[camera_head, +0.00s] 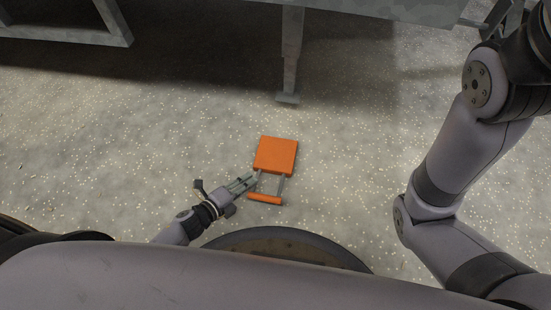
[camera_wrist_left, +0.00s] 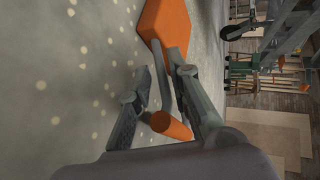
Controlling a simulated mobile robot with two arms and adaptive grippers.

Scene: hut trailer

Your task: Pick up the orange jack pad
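The orange jack pad (camera_head: 276,156) lies on the speckled floor, with a handle of grey rods and an orange grip bar (camera_head: 265,198) on its near side. My left gripper (camera_head: 252,181) is low at the left side of that handle. In the left wrist view, the pad (camera_wrist_left: 165,22) is at the top, and the left gripper's fingers (camera_wrist_left: 160,65) are apart, with a grey handle rod between them and the orange grip end (camera_wrist_left: 170,126) deeper in. I cannot tell if either finger touches the rod. My right gripper is out of view.
A grey support leg (camera_head: 290,60) with a foot stands on the floor just beyond the pad, under the trailer edge (camera_head: 400,10). A grey frame (camera_head: 70,35) is at the upper left. The floor left and right of the pad is clear.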

